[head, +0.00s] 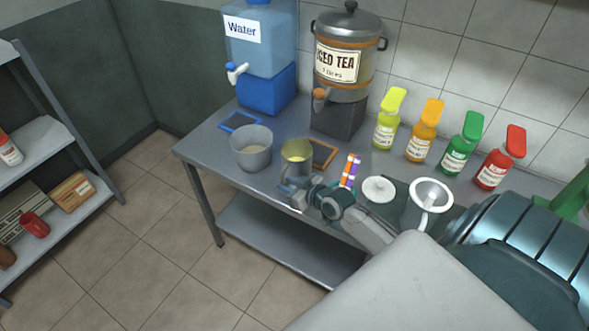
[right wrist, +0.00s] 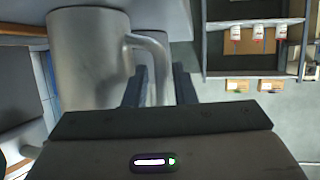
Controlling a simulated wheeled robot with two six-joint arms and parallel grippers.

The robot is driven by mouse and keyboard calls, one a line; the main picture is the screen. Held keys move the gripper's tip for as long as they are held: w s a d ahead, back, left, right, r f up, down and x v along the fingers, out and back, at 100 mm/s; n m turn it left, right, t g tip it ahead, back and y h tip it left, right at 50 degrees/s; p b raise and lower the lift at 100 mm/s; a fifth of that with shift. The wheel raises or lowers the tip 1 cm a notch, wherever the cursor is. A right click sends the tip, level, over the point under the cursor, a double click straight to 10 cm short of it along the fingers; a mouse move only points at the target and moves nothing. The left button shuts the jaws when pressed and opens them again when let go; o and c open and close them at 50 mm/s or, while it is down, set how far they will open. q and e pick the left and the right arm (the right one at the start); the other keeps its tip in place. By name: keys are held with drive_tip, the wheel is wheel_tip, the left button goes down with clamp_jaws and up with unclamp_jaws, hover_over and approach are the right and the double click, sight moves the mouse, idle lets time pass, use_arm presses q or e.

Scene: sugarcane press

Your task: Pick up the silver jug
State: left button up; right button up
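The silver jug (head: 297,160) stands on the metal table, with yellowish content showing at its top. It is partly hidden by my right gripper (head: 301,193), which is at its near side. In the right wrist view, the jug (right wrist: 90,60) fills the upper left. Its handle (right wrist: 155,55) passes between the two fingers of my right gripper (right wrist: 160,85). The fingers are apart, with a narrow gap beside the handle; I cannot tell whether one touches it. My left gripper is not in view.
A grey pot (head: 252,150) stands left of the jug. The water dispenser (head: 262,50), iced tea urn (head: 347,55) and several bottles (head: 425,135) line the back. A small rack of coloured sticks (head: 350,170) is close right.

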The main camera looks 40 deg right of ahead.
drive_tip(key=shift+x, duration=1.5)
drive_tip(key=shift+s, duration=0.15)
clamp_jaws()
drive_tip(key=shift+r, duration=0.1)
